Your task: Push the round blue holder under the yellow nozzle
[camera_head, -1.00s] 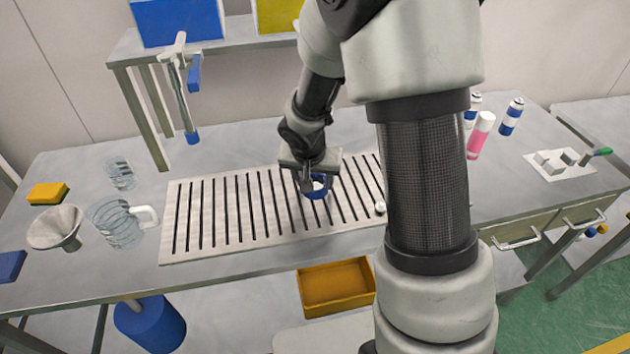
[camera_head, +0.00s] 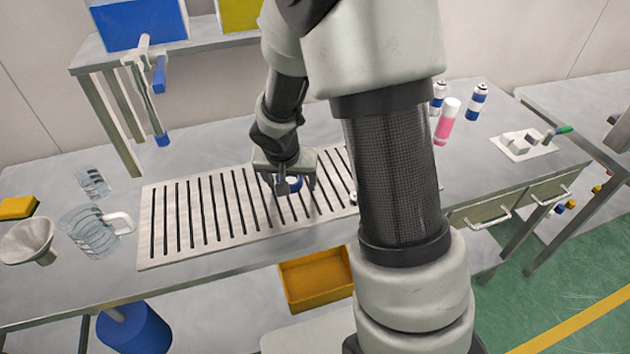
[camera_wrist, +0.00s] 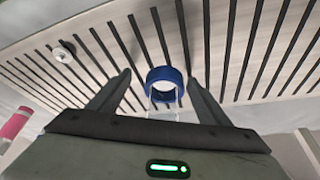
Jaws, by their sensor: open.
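The round blue holder (camera_head: 295,185) stands on the slotted light board on the bench. In the wrist view it is a blue ring (camera_wrist: 164,74) with a clear or whitish thing (camera_wrist: 163,108) at its near side, too unclear to name. My gripper (camera_head: 291,184) is low over the board at the holder. In the wrist view its open fingers (camera_wrist: 158,80) lie on either side of the ring; I cannot tell whether they touch it. The yellow nozzle does not show; my arm covers the area below the yellow box (camera_head: 240,14).
The slotted board (camera_head: 148,225) has bare room left of the holder. A small white round piece (camera_head: 353,198) lies at its right. A blue nozzle (camera_head: 162,139) hangs from the shelf below the blue box (camera_head: 140,22). Cans and a pink bottle (camera_head: 446,122) stand at the back right.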

